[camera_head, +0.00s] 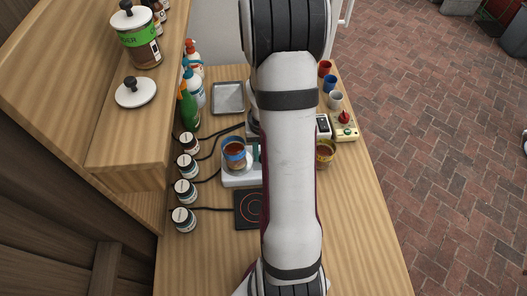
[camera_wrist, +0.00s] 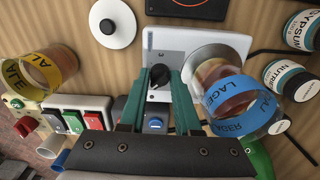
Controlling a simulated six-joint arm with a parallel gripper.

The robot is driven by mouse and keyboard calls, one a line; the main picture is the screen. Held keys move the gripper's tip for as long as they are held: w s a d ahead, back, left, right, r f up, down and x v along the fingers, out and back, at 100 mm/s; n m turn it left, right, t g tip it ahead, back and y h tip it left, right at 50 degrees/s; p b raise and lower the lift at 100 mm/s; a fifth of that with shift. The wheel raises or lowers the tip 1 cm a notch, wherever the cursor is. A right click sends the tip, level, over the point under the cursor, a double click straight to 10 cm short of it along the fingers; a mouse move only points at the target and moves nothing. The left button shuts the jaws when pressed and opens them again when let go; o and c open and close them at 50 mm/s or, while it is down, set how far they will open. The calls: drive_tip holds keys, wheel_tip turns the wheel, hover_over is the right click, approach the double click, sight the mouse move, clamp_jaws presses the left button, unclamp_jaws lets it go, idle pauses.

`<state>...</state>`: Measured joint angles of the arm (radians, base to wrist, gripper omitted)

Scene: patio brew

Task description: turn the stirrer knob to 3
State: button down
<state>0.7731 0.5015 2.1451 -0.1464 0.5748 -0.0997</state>
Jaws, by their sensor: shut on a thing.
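The stirrer is a white box (camera_head: 238,180) left of my arm in the head view, and its white housing (camera_wrist: 172,42) also shows in the wrist view. A glass beaker with a blue LAGER band (camera_head: 234,155) stands on its round plate. The stirrer knob (camera_wrist: 157,76) is black and lies between the green fingers of my gripper (camera_wrist: 159,82) in the wrist view. My gripper is shut on the knob. The dial marks around the knob are too small or covered to read. In the head view my arm hides the knob and most of the gripper.
A black hotplate with red rings (camera_head: 248,211) lies in front of the stirrer. A yellow-banded ALE beaker (camera_wrist: 50,72) and a box with coloured switches (camera_wrist: 76,122) stand on the other side. Small jars (camera_head: 184,190) and cables line the left. The front right tabletop is clear.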

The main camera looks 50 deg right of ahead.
drive_tip(key=m, duration=0.7)
drive_tip(key=shift+w, duration=0.1)
drive_tip(key=m, duration=0.6)
drive_tip(key=shift+m, duration=0.4)
drive_tip(key=m, duration=1.2)
drive_tip(key=shift+m, duration=0.3)
drive_tip(key=c, duration=0.6)
unclamp_jaws()
drive_tip(key=shift+r, duration=0.1)
